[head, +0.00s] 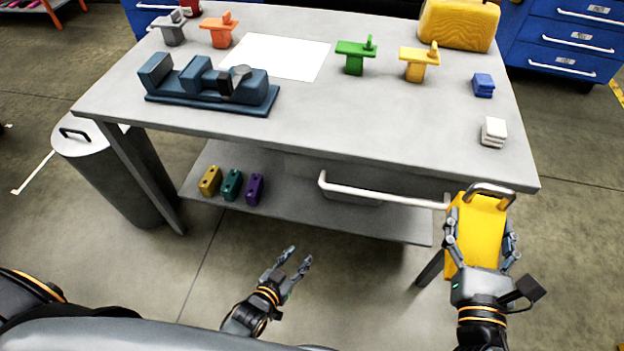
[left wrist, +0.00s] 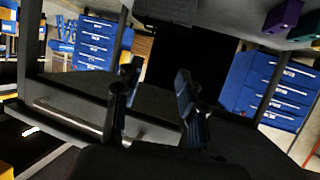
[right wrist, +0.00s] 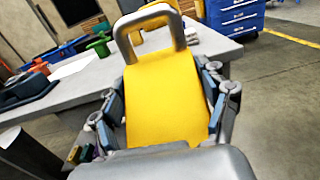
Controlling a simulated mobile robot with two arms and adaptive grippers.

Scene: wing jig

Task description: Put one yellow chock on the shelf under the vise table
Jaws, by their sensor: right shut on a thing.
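A yellow chock (head: 474,232) with a grey handle on top is held in my right gripper (head: 480,240), in front of the table's right front corner. In the right wrist view the chock (right wrist: 166,98) fills the space between the fingers. My left gripper (head: 290,262) is open and empty, low in front of the shelf. In the left wrist view its two fingers (left wrist: 157,95) stand apart with nothing between them. The grey vise table (head: 330,125) carries a blue vise (head: 213,82). Its lower shelf (head: 300,205) has bare room in the middle.
Olive, teal (head: 232,185) and purple small blocks stand at the shelf's left. A white bar handle (head: 385,192) crosses above the shelf's right part. A grey bin (head: 110,165) stands left. Several coloured parts and another yellow block (head: 458,24) sit on the tabletop.

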